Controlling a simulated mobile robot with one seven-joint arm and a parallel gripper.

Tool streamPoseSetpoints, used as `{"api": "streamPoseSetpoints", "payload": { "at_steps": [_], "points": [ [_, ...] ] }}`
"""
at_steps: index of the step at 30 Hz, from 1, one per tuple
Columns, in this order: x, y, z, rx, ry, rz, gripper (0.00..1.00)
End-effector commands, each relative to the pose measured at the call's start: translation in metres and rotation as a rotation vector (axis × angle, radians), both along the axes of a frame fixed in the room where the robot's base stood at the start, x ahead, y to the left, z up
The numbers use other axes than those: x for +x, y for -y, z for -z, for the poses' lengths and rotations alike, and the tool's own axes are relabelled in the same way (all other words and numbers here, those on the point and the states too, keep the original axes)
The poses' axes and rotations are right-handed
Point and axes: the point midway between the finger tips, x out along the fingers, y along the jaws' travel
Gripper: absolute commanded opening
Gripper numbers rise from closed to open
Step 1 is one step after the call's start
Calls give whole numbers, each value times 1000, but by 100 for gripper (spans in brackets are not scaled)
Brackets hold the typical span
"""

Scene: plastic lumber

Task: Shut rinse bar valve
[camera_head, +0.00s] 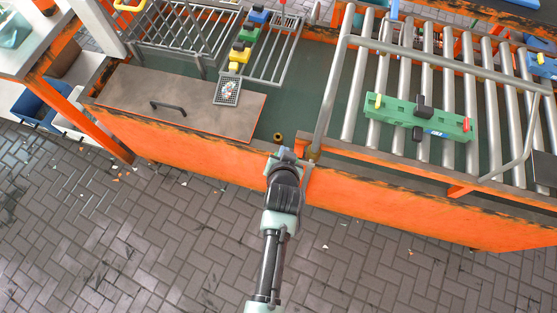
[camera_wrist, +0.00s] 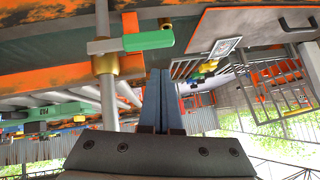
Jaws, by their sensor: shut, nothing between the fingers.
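The brass valve body (camera_wrist: 106,66) sits on this pipe. My gripper (camera_wrist: 155,76) shows two blue fingers pressed together, with nothing between them. In the picture the fingertips are just below the green end of the lever and right of the brass body; I cannot tell if they touch. In the head view my gripper (camera_head: 284,153) is at the orange front edge, left of a brass fitting (camera_head: 313,154). The lever is not clear there.
A metal roller conveyor (camera_head: 440,95) with a green block (camera_head: 418,118) on it is at right. A brown panel with a black handle (camera_head: 167,108) is at left. Wire racks (camera_head: 190,35) stand behind. The brick floor (camera_head: 130,230) in front is mostly clear.

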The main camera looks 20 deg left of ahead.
Motion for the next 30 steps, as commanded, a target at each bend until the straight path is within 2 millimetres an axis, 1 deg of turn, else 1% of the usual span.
{"api": "streamPoseSetpoints", "payload": {
  "at_steps": [1,2,3,4,12,18,21,26,29,30],
  "points": [
    [3,0,-19,0,2,0,0],
    [3,0,-22,1,1,0,0],
    [-5,0,-20,1,-1,0,0],
    [-9,0,-23,1,-1,0,0],
    [-43,0,-55,1,0,0,0],
    [-60,0,-74,0,0,0,0],
    [-65,1,-79,-1,0,1,0],
    [-68,1,-82,-1,1,1,0],
    [-62,2,-89,-3,18,2,0],
    [-56,3,-96,-6,38,2,0]
  ]
}}
